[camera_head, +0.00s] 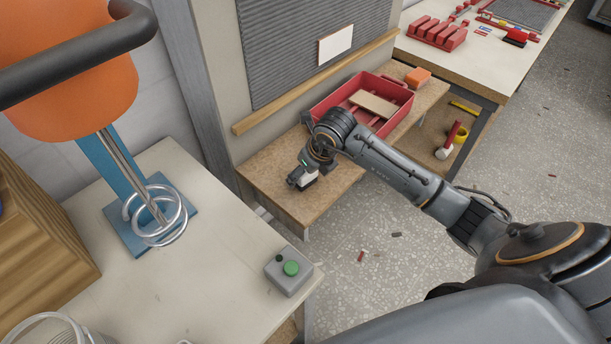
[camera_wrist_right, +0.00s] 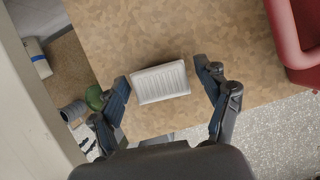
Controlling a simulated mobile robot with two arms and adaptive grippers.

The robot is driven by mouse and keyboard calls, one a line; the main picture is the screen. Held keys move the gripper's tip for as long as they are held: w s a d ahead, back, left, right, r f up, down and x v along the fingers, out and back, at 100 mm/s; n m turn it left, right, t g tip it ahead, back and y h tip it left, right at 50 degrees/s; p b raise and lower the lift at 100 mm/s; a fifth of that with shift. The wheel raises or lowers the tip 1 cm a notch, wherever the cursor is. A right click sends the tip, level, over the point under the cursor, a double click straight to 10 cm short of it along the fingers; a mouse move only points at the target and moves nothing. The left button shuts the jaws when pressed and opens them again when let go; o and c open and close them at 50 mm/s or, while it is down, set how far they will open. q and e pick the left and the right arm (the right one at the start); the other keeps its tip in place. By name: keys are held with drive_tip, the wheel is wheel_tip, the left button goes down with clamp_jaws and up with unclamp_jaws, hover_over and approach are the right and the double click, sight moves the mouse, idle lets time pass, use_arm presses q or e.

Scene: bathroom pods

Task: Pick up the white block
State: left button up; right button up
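The white block (camera_wrist_right: 160,83), ribbed on top, lies on the brown speckled tabletop in the right wrist view. My right gripper (camera_wrist_right: 162,76) is open, with one finger on each side of the block. The left finger appears very close to the block's left end, and a small gap shows at the right end. I cannot tell how high the fingertips are. In the head view my right gripper (camera_head: 302,178) is low over the front part of the brown bench (camera_head: 270,180). A small white patch beside it may be the block, mostly hidden. My left gripper is not in view.
A red tray (camera_head: 402,92) with a board across it stands behind, near an orange block (camera_head: 418,77). A pale table (camera_head: 200,285) at left holds a grey box with a green button (camera_head: 290,269) and a blue stand (camera_head: 125,235) with a coil.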

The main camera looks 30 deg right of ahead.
drive_tip(key=c, duration=0.9)
drive_tip(key=shift+r, duration=0.1)
